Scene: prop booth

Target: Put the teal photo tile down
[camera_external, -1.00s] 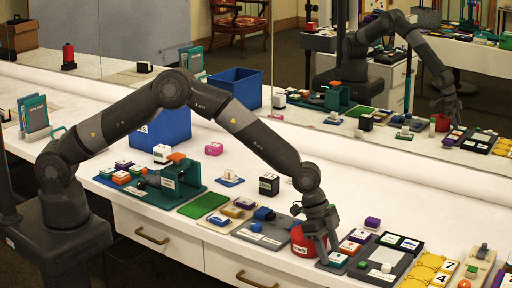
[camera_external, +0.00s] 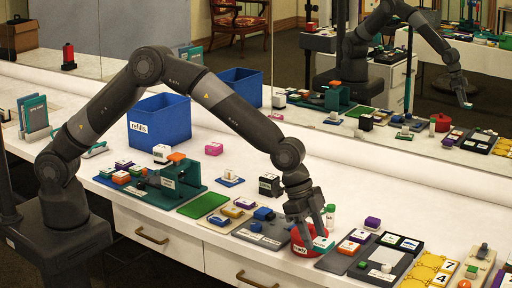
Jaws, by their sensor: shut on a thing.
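The teal photo tile (camera_external: 321,244), teal with a white top, is between the fingers of my gripper (camera_external: 320,235). My gripper points down and is shut on it. The tile appears raised above the grey tray (camera_external: 330,264), in front of or over the right side of a red round container (camera_external: 301,246); the exact gap cannot be told. The mirror also shows the raised arm end with a small teal thing. On the grey tray, an orange-and-white tile (camera_external: 348,248) and a purple-and-white tile (camera_external: 360,236) sit to the right of my gripper.
A dark tray (camera_external: 372,273) with several small pieces lies to the right, then yellow puzzle-like pieces (camera_external: 424,269). A small green-topped bottle (camera_external: 330,215) stands just behind my gripper. A purple block (camera_external: 372,223) is behind the trays. The white tabletop behind is mostly clear up to the mirror.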

